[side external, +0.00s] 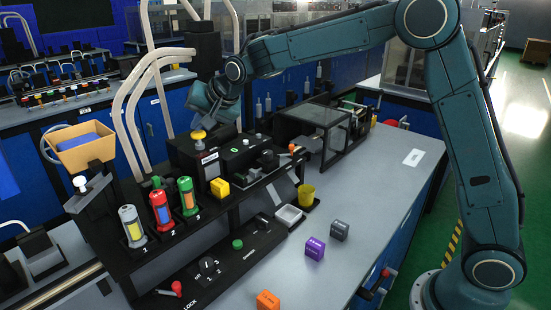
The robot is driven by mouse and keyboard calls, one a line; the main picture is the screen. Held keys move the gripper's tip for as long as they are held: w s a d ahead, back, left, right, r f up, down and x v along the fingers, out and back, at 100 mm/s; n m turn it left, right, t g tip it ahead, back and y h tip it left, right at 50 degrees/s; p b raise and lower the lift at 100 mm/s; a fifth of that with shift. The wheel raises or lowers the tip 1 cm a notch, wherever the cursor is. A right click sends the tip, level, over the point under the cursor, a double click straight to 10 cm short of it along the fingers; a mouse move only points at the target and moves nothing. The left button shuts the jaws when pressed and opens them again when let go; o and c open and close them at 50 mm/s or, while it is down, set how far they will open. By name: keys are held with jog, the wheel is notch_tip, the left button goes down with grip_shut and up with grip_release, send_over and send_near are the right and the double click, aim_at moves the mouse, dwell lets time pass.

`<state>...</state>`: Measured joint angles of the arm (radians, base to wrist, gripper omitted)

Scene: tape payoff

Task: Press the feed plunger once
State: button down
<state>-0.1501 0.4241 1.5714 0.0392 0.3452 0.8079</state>
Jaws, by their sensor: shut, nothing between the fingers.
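A yellow mushroom-shaped plunger knob (198,135) stands on top of a black box (183,152) at the back of the bench. The label on the box is too small to read, so I cannot tell for sure that this is the feed plunger. My gripper (200,124) points down right above the yellow knob, shut and empty. Its fingertips are small and dark here, and I cannot tell whether they touch the knob.
The tan bin (86,149) holds something blue. Numbered canisters (161,208) stand in a row, with a yellow block (219,188) beside them. A clear-sided enclosure (310,132) is right of the black box. Purple (315,248), grey (339,230) and orange (267,300) blocks lie on the open grey bench.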

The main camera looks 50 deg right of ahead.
aim_at(201, 133)
jog(key=shift+f, duration=1.05)
dwell(1.3)
jog(key=shift+r, duration=1.75)
jog(key=shift+r, duration=0.2)
jog(key=shift+r, duration=2.35)
